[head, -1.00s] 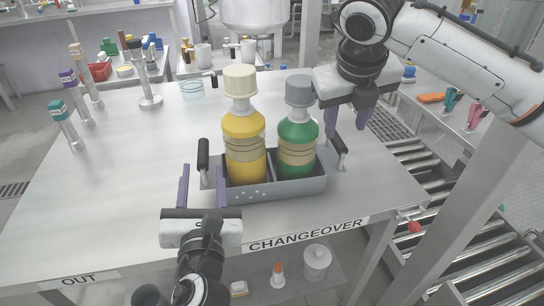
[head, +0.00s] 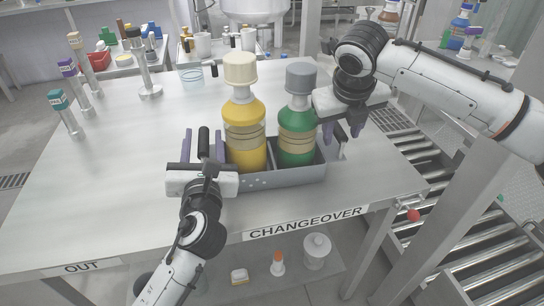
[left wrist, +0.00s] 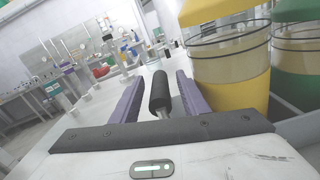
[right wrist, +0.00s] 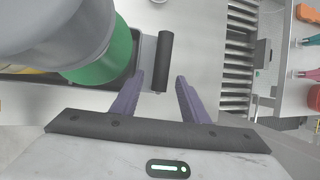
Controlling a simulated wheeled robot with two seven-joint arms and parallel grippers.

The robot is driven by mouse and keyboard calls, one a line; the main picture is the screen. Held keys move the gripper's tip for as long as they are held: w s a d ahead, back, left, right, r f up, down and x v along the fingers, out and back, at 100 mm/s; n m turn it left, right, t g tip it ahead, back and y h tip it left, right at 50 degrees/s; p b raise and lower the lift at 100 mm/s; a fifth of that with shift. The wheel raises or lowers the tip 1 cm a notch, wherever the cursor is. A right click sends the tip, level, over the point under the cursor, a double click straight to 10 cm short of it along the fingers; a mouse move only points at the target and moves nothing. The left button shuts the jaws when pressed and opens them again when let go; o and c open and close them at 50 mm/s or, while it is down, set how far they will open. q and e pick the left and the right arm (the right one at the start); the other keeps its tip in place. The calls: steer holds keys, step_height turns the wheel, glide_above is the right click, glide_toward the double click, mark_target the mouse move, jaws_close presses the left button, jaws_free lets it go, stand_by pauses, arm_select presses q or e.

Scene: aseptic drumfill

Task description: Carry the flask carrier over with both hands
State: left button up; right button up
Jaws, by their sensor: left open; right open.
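The grey flask carrier (head: 285,177) sits on the table and holds a yellow flask (head: 245,135) with a cream cap and a green flask (head: 297,135) with a grey cap. My left gripper (head: 204,146) is open. Its purple fingers stand on either side of the carrier's black left handle (left wrist: 160,92), not closed on it. My right gripper (head: 342,131) is open above the carrier's right end. In the right wrist view the black right handle (right wrist: 163,62) lies ahead of its fingertips, nearer the left finger. The green flask (right wrist: 100,62) is beside it there.
The table (head: 120,190) is clear to the left of the carrier. Several capped stands (head: 63,112) and a clear beaker (head: 191,77) stand at its far left and back. A roller conveyor (head: 470,225) runs beyond its right edge.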

arm_select(q)
steer(key=shift+w+a, duration=0.15)
steer(key=shift+w, duration=0.9)
arm_select(e)
steer(key=shift+x, duration=1.1)
arm_select(q)
jaws_close()
arm_select(e)
jaws_close()
arm_select(q)
steer(key=shift+w+r, duration=0.1)
steer(key=shift+r, duration=0.25)
arm_select(e)
steer(key=shift+w+r, duration=0.2)
steer(key=shift+r, duration=0.1)
